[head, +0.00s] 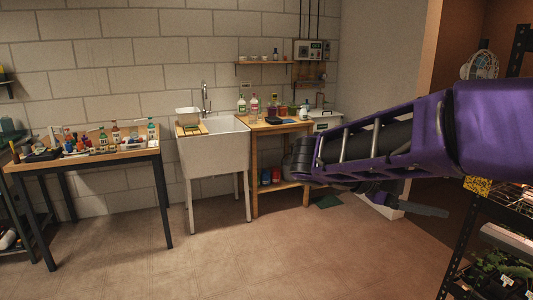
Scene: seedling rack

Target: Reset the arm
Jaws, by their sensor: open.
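A bottle-covered table (140,155) stands at the left, beside a white sink (215,152) and a wooden bench (258,180). A wire rack (462,232) with seedlings (500,268) stands close at the right. The middle floor (270,255) is clear.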

